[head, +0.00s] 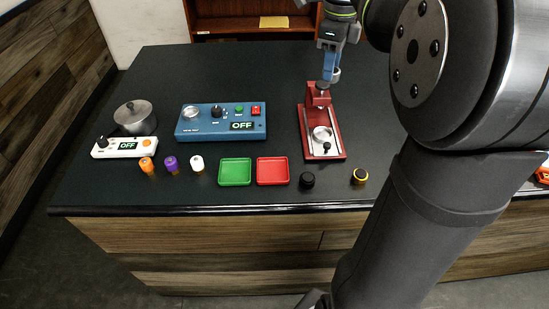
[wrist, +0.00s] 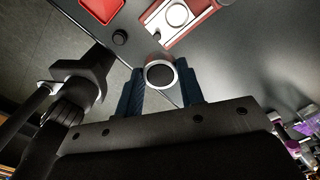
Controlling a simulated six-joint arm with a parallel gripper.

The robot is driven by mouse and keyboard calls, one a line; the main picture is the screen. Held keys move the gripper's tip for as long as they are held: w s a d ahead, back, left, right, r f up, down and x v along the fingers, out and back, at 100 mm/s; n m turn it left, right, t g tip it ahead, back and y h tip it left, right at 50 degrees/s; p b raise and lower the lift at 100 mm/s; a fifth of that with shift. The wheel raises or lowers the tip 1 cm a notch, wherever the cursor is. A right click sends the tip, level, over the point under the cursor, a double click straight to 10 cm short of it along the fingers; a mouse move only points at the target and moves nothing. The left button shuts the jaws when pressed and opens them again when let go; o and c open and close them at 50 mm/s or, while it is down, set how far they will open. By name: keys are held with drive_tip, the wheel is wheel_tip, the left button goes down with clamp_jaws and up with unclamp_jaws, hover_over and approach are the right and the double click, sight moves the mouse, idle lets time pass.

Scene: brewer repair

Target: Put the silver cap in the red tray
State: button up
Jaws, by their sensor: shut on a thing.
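My gripper (head: 331,74) is shut on the silver cap. In the wrist view the cap (wrist: 174,65) is a short silver ring with a dark hollow, held between the blue fingers (wrist: 160,86). In the head view the fingers hide most of it, and it appears near the back end of the red press-like device (head: 337,137). I cannot tell the exact gap between them. The red tray (head: 272,171) lies empty near the table's front edge, left of the red device. Part of it shows at the top of the wrist view (wrist: 102,8).
A green tray (head: 235,172) sits left of the red tray. A black knob (head: 307,180) and a yellow-ringed knob (head: 360,176) stand to its right. A blue control box (head: 221,122), a white scale-like unit (head: 124,147), a pot (head: 135,118) and small bottles (head: 171,165) stand left.

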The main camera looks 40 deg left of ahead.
drive_tip(key=s+d+f, duration=0.6)
drive_tip(key=s+f, duration=0.3)
drive_tip(key=f, duration=0.3)
hover_over(272, 171)
wheel_tip(272, 171, down, 7)
drive_tip(key=shift+d+f, duration=0.1)
drive_tip(key=shift+f, duration=2.1)
drive_tip(key=shift+f, duration=0.2)
drive_tip(key=o, duration=0.7)
drive_tip(key=shift+o, duration=0.2)
